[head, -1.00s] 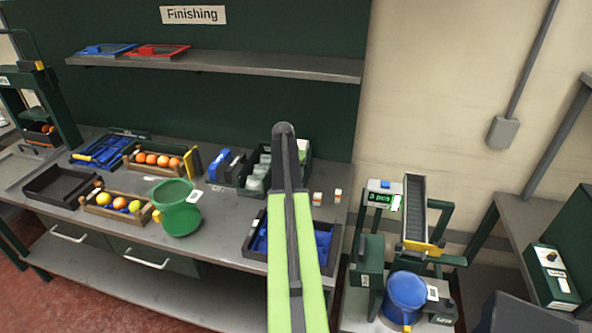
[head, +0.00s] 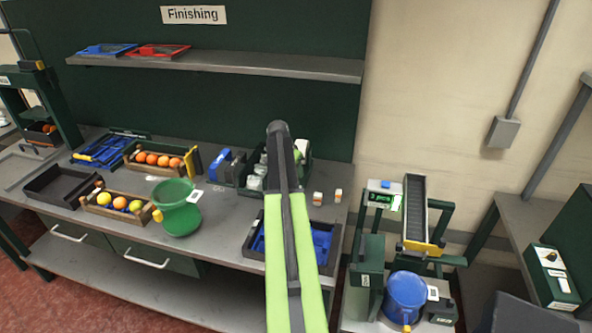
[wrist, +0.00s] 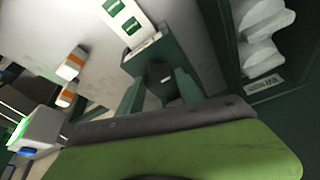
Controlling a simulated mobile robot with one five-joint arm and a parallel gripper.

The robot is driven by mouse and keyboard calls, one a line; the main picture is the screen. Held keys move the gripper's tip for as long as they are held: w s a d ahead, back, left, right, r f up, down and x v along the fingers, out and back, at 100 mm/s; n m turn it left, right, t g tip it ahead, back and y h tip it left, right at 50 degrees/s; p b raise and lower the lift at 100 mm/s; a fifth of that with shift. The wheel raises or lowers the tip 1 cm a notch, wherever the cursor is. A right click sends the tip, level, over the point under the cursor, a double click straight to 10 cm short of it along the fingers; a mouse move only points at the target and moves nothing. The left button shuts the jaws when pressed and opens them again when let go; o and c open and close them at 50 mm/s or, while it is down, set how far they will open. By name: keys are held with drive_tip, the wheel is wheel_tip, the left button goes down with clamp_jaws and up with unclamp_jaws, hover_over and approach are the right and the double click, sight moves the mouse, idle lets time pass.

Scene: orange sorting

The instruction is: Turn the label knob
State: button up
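The label knob is not certain to me. A black knob (head: 551,256) shows on the white panel of a green box (head: 540,278) at the far right of the head view. In the wrist view, a dark green stand (wrist: 150,60) has a white strip with green print (wrist: 126,18) at its top. My arm reaches up the middle of the head view and hides what lies behind it. A lime part of mine with a dark edge fills the bottom of the wrist view. I cannot make out my fingertips or any held thing.
A green bucket (head: 179,221), fruit crates (head: 120,218) and a blue-filled tray (head: 250,252) stand on the bench. Two small orange-white boxes (head: 318,198) sit right of my arm. A scale with a green display (head: 381,196) and a blue bucket (head: 405,296) stand at right.

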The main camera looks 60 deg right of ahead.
drive_tip(key=o, duration=0.3)
drive_tip(key=shift+w, duration=0.1)
drive_tip(key=shift+o, duration=0.2)
drive_tip(key=p+v, duration=1.6)
drive_tip(key=v, duration=0.1)
drive_tip(key=shift+r, duration=0.15)
drive_tip(key=shift+a, duration=0.1)
